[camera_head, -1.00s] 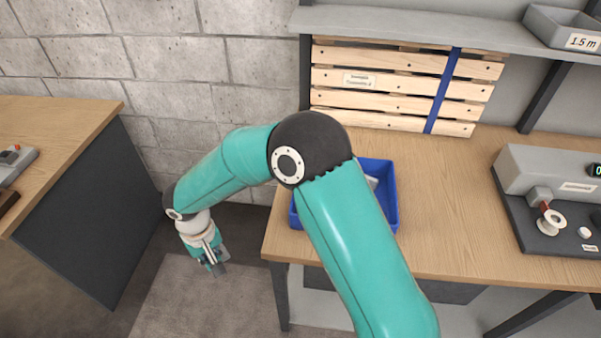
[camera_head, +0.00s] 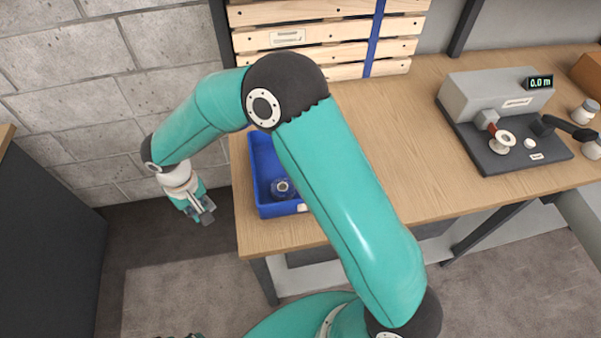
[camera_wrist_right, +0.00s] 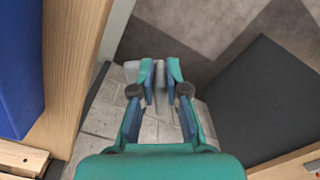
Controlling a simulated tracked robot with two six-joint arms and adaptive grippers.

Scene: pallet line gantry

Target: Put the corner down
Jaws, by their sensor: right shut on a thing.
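My right gripper (camera_head: 203,214) hangs off the left end of the wooden workbench, above the floor. It is shut on a small grey piece, taken to be the corner (camera_wrist_right: 146,75), which shows between its fingertips in the right wrist view (camera_wrist_right: 158,78). The fingers hide part of the piece, so its full shape cannot be told. Nothing touches it from below. My left gripper cannot be made out; only a small dark and teal sliver shows at the bottom edge of the head view.
A slatted wooden pallet (camera_head: 325,52) with a blue strap leans behind. A grey machine (camera_head: 490,95) reading 0.0 m stands right. The bench's middle is clear.

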